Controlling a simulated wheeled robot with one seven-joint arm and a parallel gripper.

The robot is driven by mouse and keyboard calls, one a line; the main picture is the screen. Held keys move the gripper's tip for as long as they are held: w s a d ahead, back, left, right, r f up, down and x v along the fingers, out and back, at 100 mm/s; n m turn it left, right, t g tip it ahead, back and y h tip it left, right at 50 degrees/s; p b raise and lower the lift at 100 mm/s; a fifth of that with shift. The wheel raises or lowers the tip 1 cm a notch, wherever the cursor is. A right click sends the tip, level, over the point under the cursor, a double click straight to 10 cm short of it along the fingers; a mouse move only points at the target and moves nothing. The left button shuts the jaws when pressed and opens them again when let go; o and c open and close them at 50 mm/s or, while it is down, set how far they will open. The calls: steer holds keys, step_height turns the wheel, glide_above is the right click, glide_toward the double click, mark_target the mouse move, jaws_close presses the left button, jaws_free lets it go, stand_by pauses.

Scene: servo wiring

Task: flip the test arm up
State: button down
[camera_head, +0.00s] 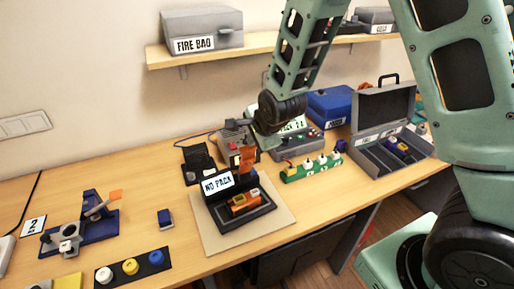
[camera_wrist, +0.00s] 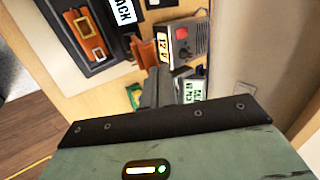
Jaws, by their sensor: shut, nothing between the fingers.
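Two orange-tipped parts show in the head view, and I cannot tell for sure which is the test arm. One is an upright orange piece (camera_head: 247,158) at the back of the black NO PACK station (camera_head: 240,215). It also seems to show in the wrist view (camera_wrist: 146,52), by the fingertips. The other is a tilted orange-tipped arm (camera_head: 113,196) on the blue fixture (camera_head: 75,238) at the left. My gripper (camera_head: 240,124) is shut and empty, above and behind the station. Its fingers (camera_wrist: 158,75) show dark grey in the wrist view; contact is unclear.
A grey box with a red button (camera_wrist: 187,35) stands near my fingers. A green strip with white knobs (camera_head: 312,167) lies right of the station, and an open grey case (camera_head: 385,105) is farther right. A coloured-knob strip (camera_head: 132,267) lies at the front left. A shelf (camera_head: 200,52) hangs above.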

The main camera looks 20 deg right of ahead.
steer(key=shift+w+a+r, duration=0.1)
steer(key=shift+w+r, duration=0.05)
steer(key=shift+w, duration=0.5)
steer(key=shift+s, duration=0.15)
